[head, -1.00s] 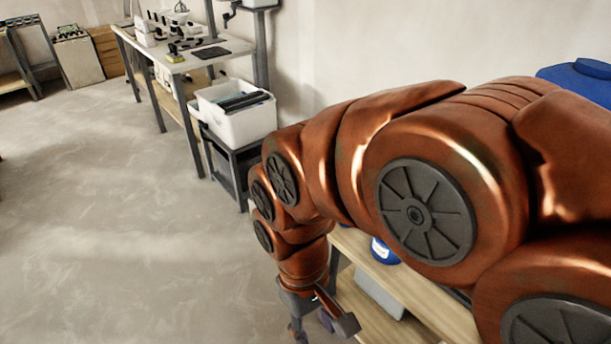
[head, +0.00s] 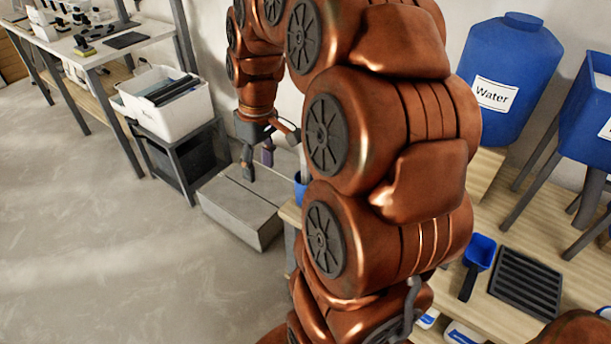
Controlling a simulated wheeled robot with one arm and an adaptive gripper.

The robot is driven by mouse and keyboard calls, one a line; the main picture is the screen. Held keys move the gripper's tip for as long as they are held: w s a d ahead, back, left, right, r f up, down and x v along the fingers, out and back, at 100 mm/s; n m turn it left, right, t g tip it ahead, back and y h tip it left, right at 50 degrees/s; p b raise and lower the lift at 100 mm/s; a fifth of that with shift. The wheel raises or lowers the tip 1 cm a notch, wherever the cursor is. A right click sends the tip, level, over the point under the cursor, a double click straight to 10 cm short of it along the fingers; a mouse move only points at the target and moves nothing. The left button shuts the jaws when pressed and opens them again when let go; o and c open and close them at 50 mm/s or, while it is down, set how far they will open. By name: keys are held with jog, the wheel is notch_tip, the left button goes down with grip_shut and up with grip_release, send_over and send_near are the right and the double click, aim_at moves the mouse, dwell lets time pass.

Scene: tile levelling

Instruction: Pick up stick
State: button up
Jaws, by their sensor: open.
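I cannot pick out a stick for certain in the head view. Long dark bars (head: 172,90) lie in the white bin (head: 180,118), but I cannot tell whether one is the stick. My gripper (head: 257,160) points down, with its fingers apart and nothing visible between them. In the picture it appears above a low grey box (head: 232,205) on the floor, to the right of the white bin. A blue cup-like container (head: 300,188) is partly hidden behind my arm, and I cannot see its contents.
A blue water barrel (head: 510,75) stands at right, near another blue container (head: 590,105) on a stand. A blue scoop (head: 479,255) and a black ribbed tray (head: 526,282) lie on the wooden bench (head: 480,210). A worktable (head: 100,55) is at upper left. Floor at left is clear.

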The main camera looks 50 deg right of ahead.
jog(key=w+d, duration=0.2)
jog(key=d, duration=0.7)
jog(key=t, duration=0.1)
send_near(302, 154)
jog(key=shift+w+r+h, duration=0.25)
jog(key=shift+r+h, duration=0.05)
jog(key=shift+h, duration=0.1)
jog(key=shift+d+f, duration=0.15)
jog(key=shift+f, duration=0.05)
jog(key=shift+w+f+p, duration=0.25)
jog(key=shift+f+p, duration=0.1)
jog(key=shift+f, duration=1.45)
jog(key=shift+w+f+p, duration=0.2)
jog(key=shift+f+p, duration=0.1)
jog(key=shift+f, duration=1.55)
jog(key=shift+c, duration=0.2)
grip_shut()
